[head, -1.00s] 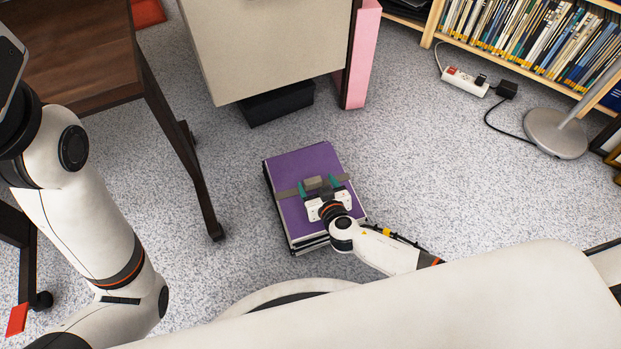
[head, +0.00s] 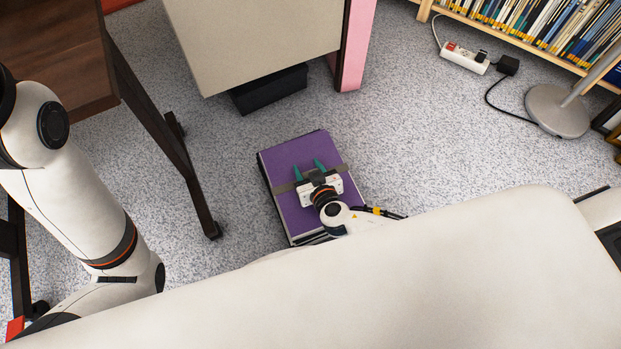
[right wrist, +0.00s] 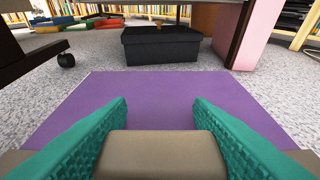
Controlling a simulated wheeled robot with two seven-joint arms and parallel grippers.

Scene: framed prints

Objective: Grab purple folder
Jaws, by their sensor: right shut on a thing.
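The purple folder (head: 294,152) lies flat on the carpet as the top of a thick stack with dark and pale edges. A grey-brown strap (head: 283,188) crosses it, with a raised block of the same colour in the middle. My right gripper (head: 309,168) reaches down over it from the lower right. Its teal fingers are shut on the block, one on each side. In the right wrist view the tan block (right wrist: 162,152) sits between the fingers, with the purple cover (right wrist: 160,95) beyond. My left arm shows at left, but its gripper is out of view.
A dark wooden desk (head: 155,110) with a wheeled leg stands at left. A power strip (head: 464,57), lamp base (head: 556,110) and bookshelf are at right. Carpet around the folder is clear.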

